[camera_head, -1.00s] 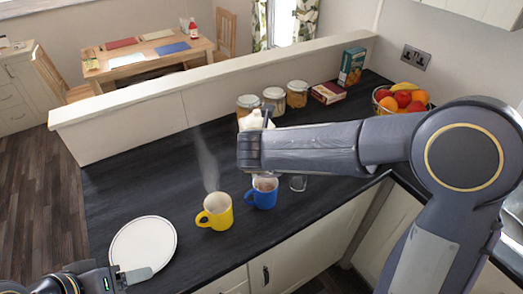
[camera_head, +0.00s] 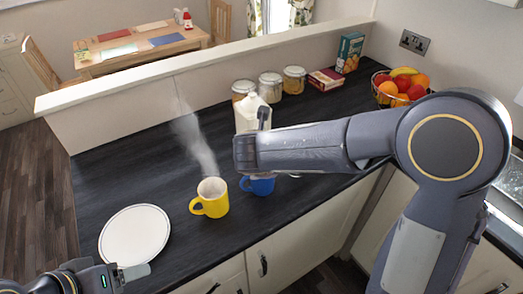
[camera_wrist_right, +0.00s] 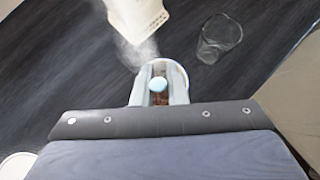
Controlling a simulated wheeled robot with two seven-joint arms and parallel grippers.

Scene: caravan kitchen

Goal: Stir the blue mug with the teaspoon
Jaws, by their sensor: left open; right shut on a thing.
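The blue mug (camera_head: 260,187) stands on the dark counter, its upper part hidden behind my right arm. In the right wrist view the mug's pale rim (camera_wrist_right: 181,72) shows around my fingers, with brown inside. My right gripper (camera_wrist_right: 158,92) is right over the mug, shut on a thin thing with a round pale-blue end (camera_wrist_right: 158,84), which I take to be the teaspoon. Its lower part is hidden, so I cannot tell how deep it reaches. My left gripper (camera_head: 134,272) is open and empty by the near edge of the white plate, away from the mug.
A steaming yellow mug (camera_head: 211,199) stands left of the blue one. A white plate (camera_head: 135,234) lies further left. A clear glass (camera_wrist_right: 218,38) is close to the blue mug. The counter's left rear is clear.

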